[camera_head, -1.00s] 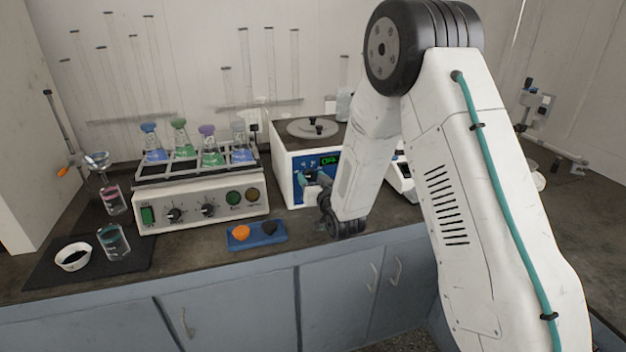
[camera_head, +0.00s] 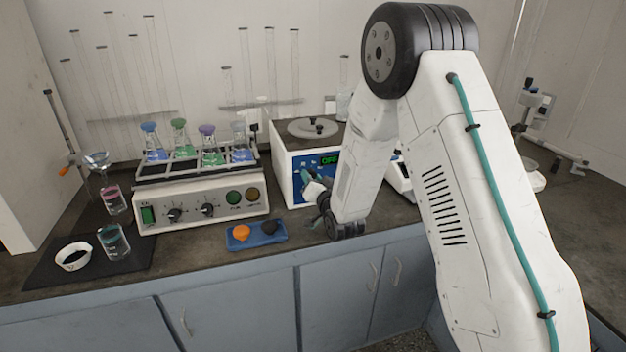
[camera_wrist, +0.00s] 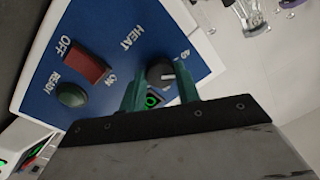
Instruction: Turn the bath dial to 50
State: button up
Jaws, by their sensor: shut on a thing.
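The bath (camera_head: 288,175) is a white box with a blue front panel and a round grey lid, left of my arm in the head view. In the wrist view, the black bath dial (camera_wrist: 160,73) with a white pointer mark sits on the blue panel (camera_wrist: 125,55). A label like 40 is printed beside it; the exact setting is unclear. My gripper (camera_wrist: 162,84) is shut on the dial, its teal fingers on either side. It also shows at the panel in the head view (camera_head: 307,178), where it hides the dial.
A red OFF/ON switch (camera_wrist: 84,67) and a green READY lamp (camera_wrist: 71,95) are on the panel. A shaker with flasks (camera_head: 200,205) stands left of the bath. A blue tray (camera_head: 256,243) with orange and black pieces lies in front.

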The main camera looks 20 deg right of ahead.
jog(key=m, duration=0.5)
jog(key=shift+m, duration=0.3)
dwell(0.4)
jog(key=o, duration=1)
jog(key=shift+s, duration=0.1)
jog(key=s, duration=0.7)
jog(key=shift+s+d+f, duration=0.2)
jog(key=shift+s+f, duration=0.1)
